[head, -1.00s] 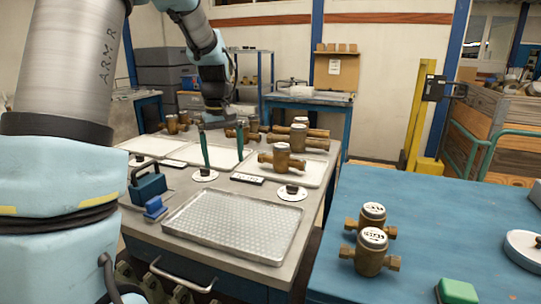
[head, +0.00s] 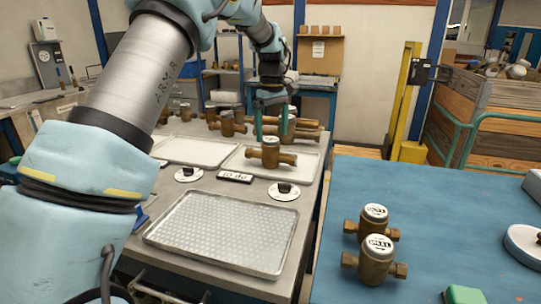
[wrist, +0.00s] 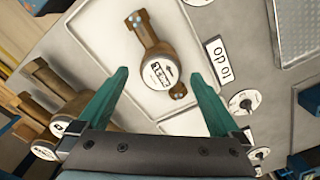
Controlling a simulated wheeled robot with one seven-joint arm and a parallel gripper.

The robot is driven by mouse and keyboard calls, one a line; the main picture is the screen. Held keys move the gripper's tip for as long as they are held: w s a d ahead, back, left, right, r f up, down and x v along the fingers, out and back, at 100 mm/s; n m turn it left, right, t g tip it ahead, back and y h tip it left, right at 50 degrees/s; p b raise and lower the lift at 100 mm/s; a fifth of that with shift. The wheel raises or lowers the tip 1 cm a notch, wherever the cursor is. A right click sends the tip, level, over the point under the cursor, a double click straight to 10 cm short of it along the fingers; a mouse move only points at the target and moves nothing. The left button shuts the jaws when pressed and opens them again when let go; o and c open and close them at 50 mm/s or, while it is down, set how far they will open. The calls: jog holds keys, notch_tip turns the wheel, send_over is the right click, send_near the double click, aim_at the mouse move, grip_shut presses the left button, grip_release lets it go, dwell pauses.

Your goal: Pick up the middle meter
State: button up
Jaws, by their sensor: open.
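A brass meter with a pale round cap (head: 270,153) lies on the right white tray (head: 310,172) on the grey bench. The wrist view shows the same meter (wrist: 158,72), its body running up and down between my fingertips. My gripper (head: 271,122) is open and empty, with its green fingers pointing down above the back of this tray. Its fingers in the wrist view (wrist: 158,78) are spread wider than the cap, with no clear contact. Several other meters (head: 227,124) stand behind the trays; which is the middle one is unclear.
Several meters (wrist: 40,95) lie close beside my left finger in the wrist view. An empty textured tray (head: 220,232) is at the bench front. The blue table (head: 450,220) at right holds two meters (head: 376,258) and a green block (head: 464,295).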

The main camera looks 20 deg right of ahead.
aim_at(271, 139)
jog(key=shift+w+a+f+p, duration=0.1)
jog(key=shift+f+p, duration=0.4)
jog(key=shift+f, duration=0.8)
jog(key=shift+w+f+p, duration=0.1)
jog(key=shift+f+p, duration=0.35)
jog(key=shift+f, duration=0.85)
grip_shut()
jog(key=shift+r, duration=0.1)
